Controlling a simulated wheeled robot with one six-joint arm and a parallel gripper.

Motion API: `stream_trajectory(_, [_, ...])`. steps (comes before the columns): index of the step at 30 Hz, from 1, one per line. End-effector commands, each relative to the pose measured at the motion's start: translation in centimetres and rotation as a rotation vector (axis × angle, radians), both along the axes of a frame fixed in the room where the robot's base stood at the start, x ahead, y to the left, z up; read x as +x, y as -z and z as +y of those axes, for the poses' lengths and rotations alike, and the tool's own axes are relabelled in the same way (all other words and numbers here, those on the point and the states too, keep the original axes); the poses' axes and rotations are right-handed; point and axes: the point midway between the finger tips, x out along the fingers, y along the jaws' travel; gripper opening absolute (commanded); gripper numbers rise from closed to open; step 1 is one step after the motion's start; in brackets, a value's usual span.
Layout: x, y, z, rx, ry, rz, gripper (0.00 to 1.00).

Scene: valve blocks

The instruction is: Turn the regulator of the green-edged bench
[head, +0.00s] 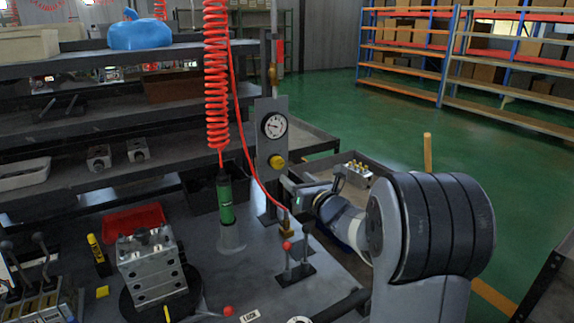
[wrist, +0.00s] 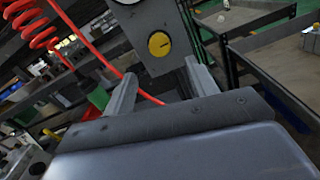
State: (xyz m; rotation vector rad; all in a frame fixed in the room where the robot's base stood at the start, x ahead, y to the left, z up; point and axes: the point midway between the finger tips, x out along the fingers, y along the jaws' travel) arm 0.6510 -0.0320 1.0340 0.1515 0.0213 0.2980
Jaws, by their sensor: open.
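The regulator knob (head: 277,162) is a yellow round knob low on a grey upright panel (head: 265,190), below a white round gauge (head: 274,125). In the wrist view the yellow knob (wrist: 159,43) shows a dark line on its face and lies just beyond the fingertips, between them in the picture. My gripper (wrist: 160,75) is open and empty, pointed at the panel and apart from the knob. In the head view my gripper (head: 287,183) is near the panel's lower right side. No green edge on this bench can be made out clearly.
A red coiled hose (head: 216,75) hangs left of the panel, with a green tool (head: 225,200) under it. A thin red hose (head: 245,145) runs down past the panel. A metal valve block (head: 150,262) and red tray (head: 133,220) are on the bench at left.

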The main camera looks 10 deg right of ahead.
Motion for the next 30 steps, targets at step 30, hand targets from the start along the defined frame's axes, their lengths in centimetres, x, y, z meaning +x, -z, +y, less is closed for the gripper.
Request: stream_trajectory(30, [8.9,0.0,2.7,0.004,0.004,0.002,0.5])
